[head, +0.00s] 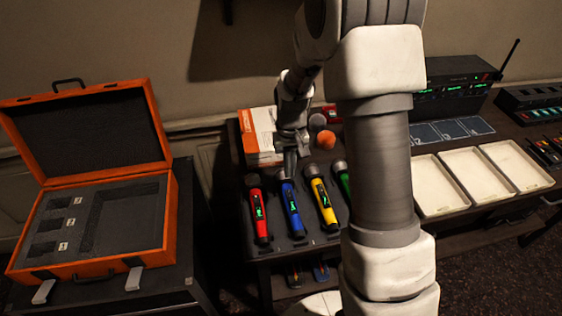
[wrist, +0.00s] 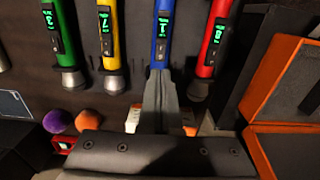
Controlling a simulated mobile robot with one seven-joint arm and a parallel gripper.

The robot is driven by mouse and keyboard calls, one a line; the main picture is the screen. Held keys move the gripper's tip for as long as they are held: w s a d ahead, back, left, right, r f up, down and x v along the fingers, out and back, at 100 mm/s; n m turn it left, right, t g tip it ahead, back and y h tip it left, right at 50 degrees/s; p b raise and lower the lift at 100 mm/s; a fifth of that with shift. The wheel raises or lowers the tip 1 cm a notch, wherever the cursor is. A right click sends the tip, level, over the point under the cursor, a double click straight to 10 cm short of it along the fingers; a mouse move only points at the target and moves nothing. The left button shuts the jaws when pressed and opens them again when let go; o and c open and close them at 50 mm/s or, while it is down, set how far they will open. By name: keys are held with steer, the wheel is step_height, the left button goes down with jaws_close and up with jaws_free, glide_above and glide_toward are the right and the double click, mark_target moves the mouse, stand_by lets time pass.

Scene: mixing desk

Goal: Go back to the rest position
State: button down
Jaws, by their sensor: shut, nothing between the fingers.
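My gripper (head: 290,170) is shut and empty, pointing down at the head end of the blue microphone (head: 292,212). In the wrist view the closed fingers (wrist: 161,82) overlap that end of the blue microphone (wrist: 160,42); I cannot tell whether they touch it. The red microphone (head: 258,217) lies left of it, the yellow one (head: 323,205) right. A green microphone (head: 343,182) is partly hidden by my arm in the head view but shows in the wrist view (wrist: 60,38).
An open orange case (head: 155,225) with a foam insert stands at left. Orange-and-white boxes (head: 262,135) and coloured foam balls (head: 326,140) sit behind the microphones. White trays (head: 448,187) and a receiver with an antenna (head: 455,85) are at right on the dark desk.

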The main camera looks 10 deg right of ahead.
steer(key=s+r+t, duration=0.1)
steer(key=s+r, duration=0.3)
steer(key=r, duration=0.4)
steer(key=s+r+t, duration=0.2)
steer(key=s+r, duration=0.1)
steer(key=r, duration=0.5)
steer(key=s+r+t, duration=0.1)
steer(key=s+r, duration=0.3)
steer(key=s, duration=0.3)
steer(key=s+r+t, duration=0.1)
steer(key=s+r, duration=0.3)
steer(key=s, duration=0.4)
steer(key=shift+s+r+t, duration=0.15)
steer(key=shift+s+t, duration=0.05)
steer(key=shift+t, duration=0.1)
steer(key=w+f+n+g+b, duration=0.4)
steer(key=w+f+n+b, duration=0.5)
steer(key=w+f+n, duration=0.8)
steer(key=w+n, duration=0.1)
steer(key=w, duration=0.2)
steer(key=shift+w, duration=0.15)
